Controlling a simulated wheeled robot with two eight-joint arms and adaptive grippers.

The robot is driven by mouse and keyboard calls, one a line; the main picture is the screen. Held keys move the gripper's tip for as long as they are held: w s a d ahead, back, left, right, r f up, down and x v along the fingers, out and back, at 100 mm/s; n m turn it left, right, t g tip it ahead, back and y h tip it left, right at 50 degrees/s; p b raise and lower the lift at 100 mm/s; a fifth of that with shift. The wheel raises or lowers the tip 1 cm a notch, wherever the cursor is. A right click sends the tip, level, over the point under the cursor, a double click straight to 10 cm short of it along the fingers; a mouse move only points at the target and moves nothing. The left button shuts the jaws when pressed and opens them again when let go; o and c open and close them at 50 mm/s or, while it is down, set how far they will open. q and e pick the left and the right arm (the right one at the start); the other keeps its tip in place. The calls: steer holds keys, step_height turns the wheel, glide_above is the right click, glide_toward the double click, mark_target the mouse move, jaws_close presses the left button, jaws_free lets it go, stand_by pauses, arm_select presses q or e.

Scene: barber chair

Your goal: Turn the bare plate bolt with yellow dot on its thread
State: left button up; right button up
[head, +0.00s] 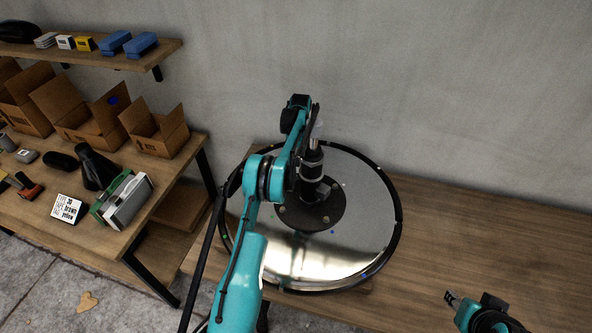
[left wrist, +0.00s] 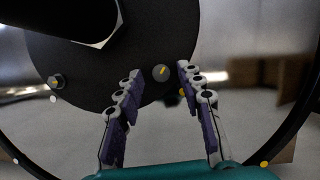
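The round shiny base (head: 350,240) with a black rim lies on the table, a dark plate (head: 322,216) at its middle around an upright column (head: 312,165). In the left wrist view, a grey bolt (left wrist: 161,73) with a yellow line on its head sits at the plate's edge, a yellow dot (left wrist: 182,92) beside it on the base. My left gripper (left wrist: 159,70) is open, its fingertips on either side of this bolt; contact is unclear. Another bolt (left wrist: 55,82) has a white dot beside it. My right gripper (head: 453,298) is away at lower right.
The wooden table (head: 430,240) is clear on the right. A side bench at left holds open cardboard boxes (head: 155,130), tools and a label card (head: 68,208). A shelf (head: 100,55) with small boxes hangs above it. My left arm hides part of the base.

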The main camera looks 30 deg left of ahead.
arm_select(q)
steer(key=shift+r, duration=0.15)
step_height(320, 180, up, 10)
stand_by(0.5)
